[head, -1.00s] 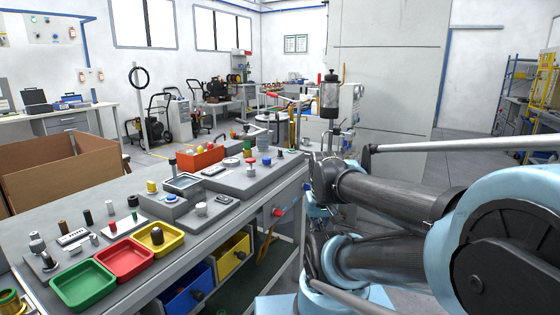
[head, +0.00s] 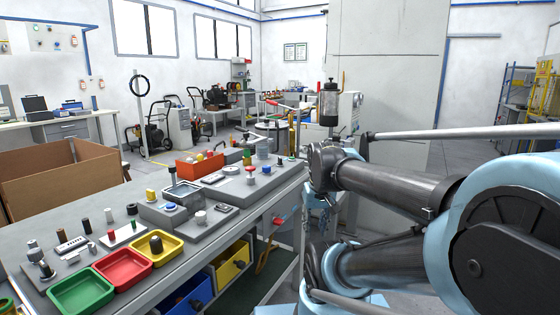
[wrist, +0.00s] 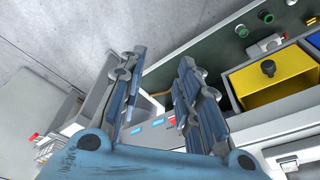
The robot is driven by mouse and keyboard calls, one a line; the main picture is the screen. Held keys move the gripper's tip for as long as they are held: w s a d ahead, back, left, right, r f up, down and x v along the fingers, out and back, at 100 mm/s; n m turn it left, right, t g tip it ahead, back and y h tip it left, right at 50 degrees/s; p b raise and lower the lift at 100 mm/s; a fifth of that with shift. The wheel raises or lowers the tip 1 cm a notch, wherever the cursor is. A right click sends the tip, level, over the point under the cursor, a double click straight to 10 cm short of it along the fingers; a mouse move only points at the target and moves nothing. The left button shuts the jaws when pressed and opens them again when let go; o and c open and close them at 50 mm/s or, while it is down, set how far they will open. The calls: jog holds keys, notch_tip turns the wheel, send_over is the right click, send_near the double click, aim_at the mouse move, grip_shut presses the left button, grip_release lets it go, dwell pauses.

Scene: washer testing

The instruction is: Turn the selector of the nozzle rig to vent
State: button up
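Grey test fixtures with small knobs and buttons stand on the long bench (head: 65,213) at the left in the head view. One fixture (head: 180,217) has a clear-lidded box, a blue button and a pale knob. Another fixture behind it (head: 222,186) carries a red-topped button (head: 250,172). I cannot tell which part is the nozzle rig's selector or where it points. My gripper (wrist: 158,72) is open and empty in the wrist view, its two fingers apart. It points down past the bench's side, near the drawers. In the head view my gripper is hardly distinguishable beside the bench's right edge.
Green (head: 82,293), red (head: 122,268) and yellow (head: 155,248) trays sit at the bench's near edge. A yellow drawer (head: 232,258) and a blue drawer (head: 187,296) are below.

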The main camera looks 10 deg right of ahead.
jog(key=w+a+r+t, duration=0.1)
jog(key=w+a+r, duration=0.1)
jog(key=w+r, duration=1.55)
jog(key=n+t, duration=0.1)
send_near(280, 158)
jog(key=shift+y, duration=0.3)
jog(key=x, duration=0.9)
jog(key=shift+w+d+f, duration=0.1)
jog(key=shift+d+f, duration=0.05)
jog(key=shift+d, duration=0.2)
grip_shut()
